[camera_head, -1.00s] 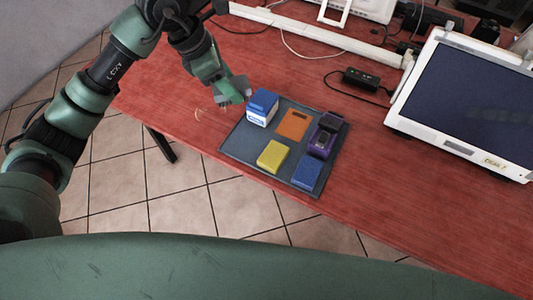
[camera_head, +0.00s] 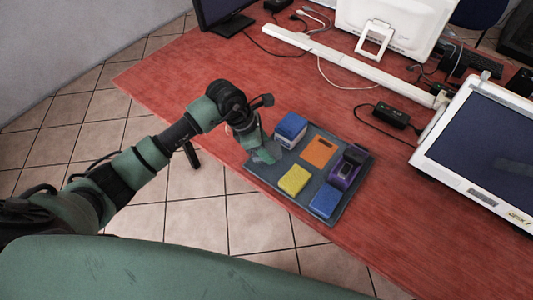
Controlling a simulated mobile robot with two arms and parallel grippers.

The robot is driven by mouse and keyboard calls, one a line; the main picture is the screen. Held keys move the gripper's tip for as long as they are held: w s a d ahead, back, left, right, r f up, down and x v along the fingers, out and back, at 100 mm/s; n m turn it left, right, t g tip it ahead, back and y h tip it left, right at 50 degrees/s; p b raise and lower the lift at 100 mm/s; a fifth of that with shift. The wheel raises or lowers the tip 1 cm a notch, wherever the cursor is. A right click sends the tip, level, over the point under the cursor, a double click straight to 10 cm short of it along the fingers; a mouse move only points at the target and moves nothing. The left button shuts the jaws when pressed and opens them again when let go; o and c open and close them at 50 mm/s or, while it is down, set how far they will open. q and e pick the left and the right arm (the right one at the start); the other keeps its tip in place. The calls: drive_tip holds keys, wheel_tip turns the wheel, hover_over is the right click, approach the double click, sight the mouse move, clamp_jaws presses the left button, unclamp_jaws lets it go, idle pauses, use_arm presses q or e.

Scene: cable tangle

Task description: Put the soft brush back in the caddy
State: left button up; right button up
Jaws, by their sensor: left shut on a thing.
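The grey tray (camera_head: 338,213), which seems to be the caddy, lies on the red table. It holds a blue and white box (camera_head: 290,131), an orange flat piece (camera_head: 319,152), a purple and black item (camera_head: 347,168), a yellow sponge-like block (camera_head: 294,180) and a blue block (camera_head: 325,201). My left gripper (camera_head: 264,157) points down at the tray's left edge, beside the blue and white box. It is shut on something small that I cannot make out. I cannot pick out the soft brush for sure. My right gripper is out of view.
A white-framed screen (camera_head: 490,145) stands at the right, with a black adapter (camera_head: 392,115) and cables near it. A long white bar (camera_head: 345,62) lies across the back. The red table (camera_head: 190,75) is clear at the left.

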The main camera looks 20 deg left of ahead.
use_arm(q)
wheel_tip(320, 180, down, 3)
drive_tip(key=shift+f, duration=0.2)
drive_tip(key=shift+f, duration=0.2)
drive_tip(key=o, duration=1.2)
